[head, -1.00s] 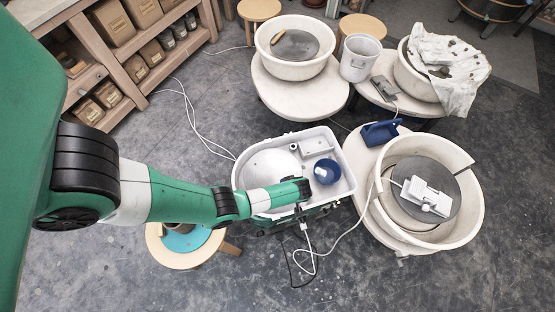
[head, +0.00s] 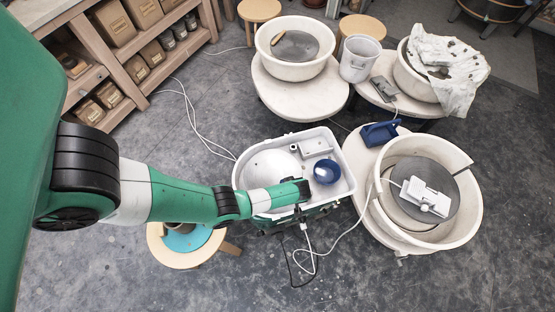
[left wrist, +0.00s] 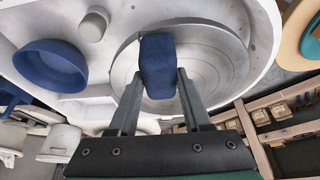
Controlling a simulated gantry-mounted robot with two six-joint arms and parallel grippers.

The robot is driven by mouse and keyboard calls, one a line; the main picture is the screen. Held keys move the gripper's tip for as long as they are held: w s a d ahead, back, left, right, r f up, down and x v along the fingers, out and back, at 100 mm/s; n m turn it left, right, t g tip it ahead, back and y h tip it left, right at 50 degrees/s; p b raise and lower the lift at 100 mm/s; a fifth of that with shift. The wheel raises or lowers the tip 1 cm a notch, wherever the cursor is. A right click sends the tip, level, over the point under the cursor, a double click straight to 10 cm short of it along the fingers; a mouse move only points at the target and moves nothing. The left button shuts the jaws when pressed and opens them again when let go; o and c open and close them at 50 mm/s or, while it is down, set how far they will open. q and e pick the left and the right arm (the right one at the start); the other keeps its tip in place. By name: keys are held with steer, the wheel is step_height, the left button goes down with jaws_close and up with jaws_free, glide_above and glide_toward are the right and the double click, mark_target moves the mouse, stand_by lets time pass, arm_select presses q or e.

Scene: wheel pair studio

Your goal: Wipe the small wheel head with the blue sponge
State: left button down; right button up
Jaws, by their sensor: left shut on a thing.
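The small wheel is a white tub (head: 348,190) with a pale round wheel head (head: 268,168) on its left side. In the left wrist view the wheel head (left wrist: 215,62) fills the middle. My left gripper (left wrist: 160,85) is shut on the blue sponge (left wrist: 158,60), which is held over the wheel head. I cannot tell whether the sponge touches it. In the head view my left arm reaches in over the tub's front part, and the sponge and fingertips are hidden there. My right gripper is in neither view.
A larger wheel (head: 472,210) with a white device stands at right. A stool (head: 160,255) is at the front left. Cables run over the floor.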

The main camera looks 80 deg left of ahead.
arm_select(q)
steer(key=shift+s+d+p, duration=0.1)
steer(key=shift+p, duration=0.2)
stand_by(0.4)
steer(key=shift+a+f, duration=0.1)
steer(key=shift+a, duration=2.2)
steer(key=shift+s, duration=0.1)
steer(key=shift+s+a+r+p, duration=0.15)
steer(key=shift+a+r+p, duration=0.15)
steer(key=shift+p, duration=0.3)
steer(key=shift+a+f, duration=0.1)
